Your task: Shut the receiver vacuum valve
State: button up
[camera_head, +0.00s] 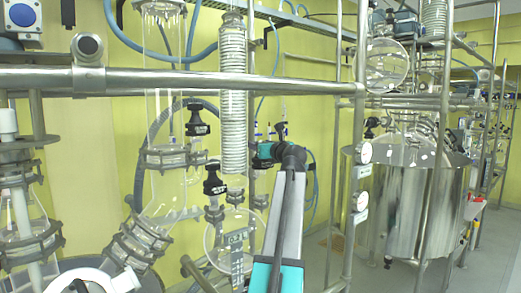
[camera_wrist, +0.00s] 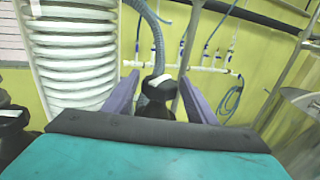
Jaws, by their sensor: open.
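A black valve knob (camera_wrist: 157,97) with a pale patch on top shows in the wrist view. My gripper (camera_wrist: 161,98) is open, with a purple finger on each side of the knob. I cannot tell whether either finger touches it. The knob's lower part is hidden behind my gripper body. I cannot read the knob's turn angle. In the head view my gripper (camera_head: 268,152) is at the glassware, right of the coil condenser (camera_head: 233,95), and this knob cannot be made out there. A round glass receiver flask (camera_head: 233,240) hangs below and left of my gripper.
Other black valve knobs (camera_head: 198,122) (camera_head: 213,180) stand left of my gripper; one also shows at the wrist view's left edge (camera_wrist: 12,125). A steel rail (camera_head: 220,82) crosses above. A steel post (camera_head: 355,190) and jacketed vessel (camera_head: 405,205) stand right.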

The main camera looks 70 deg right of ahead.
jog(key=shift+d+n+t+y+b, duration=0.15)
jog(key=shift+n+t+y+b, duration=1)
jog(key=shift+n+t+y, duration=0.85)
jog(key=shift+r+n+t+y, duration=0.1)
jog(key=shift+n+t+y, duration=0.15)
jog(key=shift+n+y, duration=0.7)
jog(key=shift+r+n+t+y, duration=0.1)
jog(key=shift+n+t+y, duration=0.2)
jog(key=shift+y, duration=1.25)
jog(key=shift+f+n+y+p, duration=0.15)
jog(key=shift+n+y+p, duration=0.25)
jog(key=shift+y, duration=0.2)
jog(key=shift+a, duration=0.2)
jog(key=c, duration=0.9)
jog(key=shift+o, duration=0.2)
jog(key=shift+a+m+h+p, duration=0.15)
jog(key=shift+m+h+p, duration=0.2)
jog(key=shift+h+p, duration=0.2)
jog(key=shift+h, duration=0.35)
jog(key=shift+m+g+h+p, duration=0.85)
jog(key=shift+m+h+p, duration=0.65)
jog(key=shift+h, duration=0.3)
